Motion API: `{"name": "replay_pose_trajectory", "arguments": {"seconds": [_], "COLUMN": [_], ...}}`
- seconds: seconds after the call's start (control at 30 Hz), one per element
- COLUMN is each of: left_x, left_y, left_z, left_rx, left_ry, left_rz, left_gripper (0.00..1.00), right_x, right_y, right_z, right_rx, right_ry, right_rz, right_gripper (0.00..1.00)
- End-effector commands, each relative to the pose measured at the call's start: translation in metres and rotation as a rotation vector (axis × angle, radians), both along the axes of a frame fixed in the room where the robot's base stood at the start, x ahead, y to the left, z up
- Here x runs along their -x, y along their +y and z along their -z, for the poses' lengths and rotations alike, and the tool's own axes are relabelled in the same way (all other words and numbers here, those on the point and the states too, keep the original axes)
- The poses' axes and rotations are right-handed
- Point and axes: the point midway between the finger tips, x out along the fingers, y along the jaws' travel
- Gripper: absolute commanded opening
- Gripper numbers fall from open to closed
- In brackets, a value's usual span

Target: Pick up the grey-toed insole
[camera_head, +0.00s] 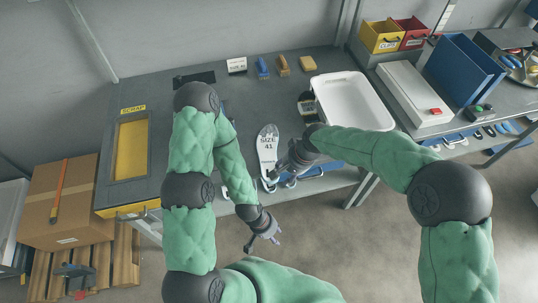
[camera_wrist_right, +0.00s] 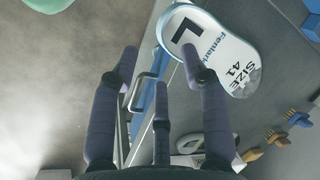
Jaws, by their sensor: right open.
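A white insole (camera_head: 266,158) printed "SIZE 41" lies near the table's front edge in the head view. The right wrist view shows this insole (camera_wrist_right: 210,45) with a large "L", blue lettering, a blue edge and a greyish patch at its far end. My right gripper (camera_head: 271,178) is at the insole's near end. In the wrist view the right gripper (camera_wrist_right: 160,62) is open with nothing between its fingers, and one finger overlaps the insole. I cannot tell if they touch. My left gripper (camera_head: 263,240) hangs in front of the table, its fingers apart and empty.
A white tray (camera_head: 351,76) stands right of the insole.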

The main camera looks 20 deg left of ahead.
Motion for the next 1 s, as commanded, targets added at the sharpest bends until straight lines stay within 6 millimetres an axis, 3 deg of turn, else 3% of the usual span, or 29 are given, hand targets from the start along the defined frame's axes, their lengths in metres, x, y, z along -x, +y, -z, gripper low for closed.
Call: {"name": "replay_pose_trajectory", "arguments": {"seconds": [0.23,0.53,0.57,0.7,1.0], "left_x": [0.000,0.000,0.000,0.000,0.000], "left_y": [0.000,0.000,0.000,0.000,0.000], "left_z": [0.017,0.018,0.018,0.018,0.018], "left_rx": [0.000,0.000,0.000,0.000,0.000], "left_ry": [0.000,0.000,0.000,0.000,0.000], "left_rz": [0.000,0.000,0.000,0.000,0.000], "left_gripper": [0.40,0.40,0.40,0.40,0.40], "right_x": [-0.004,-0.005,-0.005,-0.005,-0.005], "right_y": [0.012,0.014,0.014,0.014,0.014], "right_z": [0.036,0.041,0.041,0.041,0.041], "right_rx": [0.002,0.000,0.000,0.001,0.001], "right_ry": [0.003,0.001,0.001,0.001,0.001], "right_rz": [-0.001,0.001,0.001,0.001,0.001], "right_gripper": [0.46,0.46,0.40,0.01,0.00]}}
